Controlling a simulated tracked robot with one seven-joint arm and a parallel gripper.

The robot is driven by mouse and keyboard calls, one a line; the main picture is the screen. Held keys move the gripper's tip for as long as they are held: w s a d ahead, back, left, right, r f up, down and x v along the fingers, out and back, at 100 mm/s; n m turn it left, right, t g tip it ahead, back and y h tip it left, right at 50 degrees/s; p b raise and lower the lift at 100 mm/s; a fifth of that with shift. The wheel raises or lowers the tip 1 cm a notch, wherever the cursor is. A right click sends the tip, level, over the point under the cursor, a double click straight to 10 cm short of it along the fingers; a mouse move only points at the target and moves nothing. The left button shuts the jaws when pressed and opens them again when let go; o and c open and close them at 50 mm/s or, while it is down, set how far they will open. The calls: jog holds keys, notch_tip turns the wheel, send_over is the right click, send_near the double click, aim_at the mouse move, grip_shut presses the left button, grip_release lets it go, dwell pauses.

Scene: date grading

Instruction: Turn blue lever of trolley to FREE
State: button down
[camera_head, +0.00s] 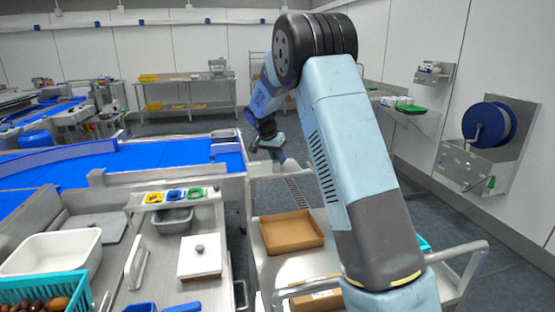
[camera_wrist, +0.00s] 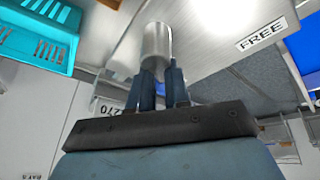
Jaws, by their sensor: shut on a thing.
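The trolley (camera_head: 262,268) stands in front of me in the head view, with a grey metal top. My gripper (camera_head: 272,150) is down at its far end, small and partly hidden by my arm. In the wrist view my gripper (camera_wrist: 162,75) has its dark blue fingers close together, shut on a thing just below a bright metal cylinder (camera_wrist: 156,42). I take the held thing for the blue lever; the fingers mostly hide it, so its angle is unclear. A FREE label (camera_wrist: 262,34) is on the metal to the right of the cylinder, apart from the fingers.
A brown tray (camera_head: 291,243) lies on the trolley. A teal basket (camera_wrist: 42,38) is at the upper left of the wrist view. A blue conveyor (camera_head: 110,166) and a workbench with a white bin (camera_head: 88,258) stand to the left. Grey floor is open beyond.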

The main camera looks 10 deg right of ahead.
jog(key=n, duration=0.2)
jog(key=a+n+t+y, duration=0.1)
jog(key=n, duration=0.1)
jog(key=shift+s+f, duration=0.1)
jog(key=shift+f, duration=0.2)
jog(key=n, duration=0.2)
jog(key=n+y, duration=0.1)
jog(key=n+t+y, duration=0.1)
jog(key=n, duration=0.1)
jog(key=shift+a+n, duration=0.3)
jog(key=n+y, duration=0.1)
jog(key=n, duration=0.1)
jog(key=n+y, duration=0.1)
jog(key=n, duration=0.1)
jog(key=shift+s+a+n, duration=0.15)
jog(key=shift+n, duration=0.15)
jog(key=shift+s+a+n+g+y, duration=0.15)
jog(key=shift+n+y, duration=0.3)
jog(key=shift+n, duration=0.65)
jog(key=shift+s+d+n+g+y, duration=0.15)
jog(key=shift+n+y, duration=0.3)
jog(key=shift+n, duration=0.65)
jog(key=shift+a, duration=0.15)
jog(key=c, duration=1.2)
grip_release()
jog(key=shift+w, duration=0.1)
jog(key=shift+o, duration=0.2)
jog(key=shift+r, duration=0.1)
jog(key=shift+w, duration=0.1)
